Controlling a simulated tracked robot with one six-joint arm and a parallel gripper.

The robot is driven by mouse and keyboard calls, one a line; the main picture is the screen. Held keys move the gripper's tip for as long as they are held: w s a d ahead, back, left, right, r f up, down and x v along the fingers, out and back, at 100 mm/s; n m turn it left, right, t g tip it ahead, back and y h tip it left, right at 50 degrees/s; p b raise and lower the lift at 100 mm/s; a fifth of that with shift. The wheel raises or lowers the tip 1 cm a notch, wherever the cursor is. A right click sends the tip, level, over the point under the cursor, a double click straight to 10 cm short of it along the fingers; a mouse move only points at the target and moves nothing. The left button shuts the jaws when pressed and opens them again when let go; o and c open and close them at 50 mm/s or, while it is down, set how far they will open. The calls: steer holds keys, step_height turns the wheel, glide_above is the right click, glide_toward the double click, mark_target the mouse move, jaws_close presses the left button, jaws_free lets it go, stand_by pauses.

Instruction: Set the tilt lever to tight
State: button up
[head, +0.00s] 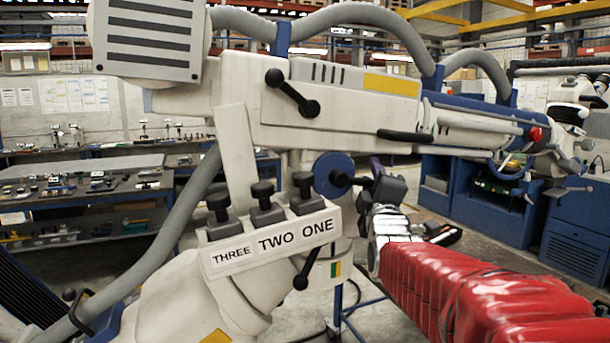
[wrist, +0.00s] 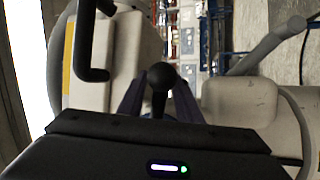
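A small black lever with a ball knob (wrist: 160,75) stands between my two finger pads in the wrist view. In the head view, a black lever (head: 341,179) sticks out of the blue round hub (head: 330,170) on the white microscope arm. My gripper (head: 372,176) is right beside that lever, to its right. In the wrist view my gripper (wrist: 158,92) has its dark purple fingers apart, one on each side of the knob. I cannot tell whether they touch it. No label for tight shows, and the gripper body partly hides the lever.
Another black two-ball lever (head: 292,93) sits higher on the arm, and a lower one (head: 304,271) hangs below. Black knobs stand above the label plate (head: 270,243) reading THREE, TWO, ONE. Grey hoses (head: 185,215) loop around. Workbenches (head: 85,185) stand behind.

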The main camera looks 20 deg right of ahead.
steer(key=shift+c, duration=0.5)
jaws_close()
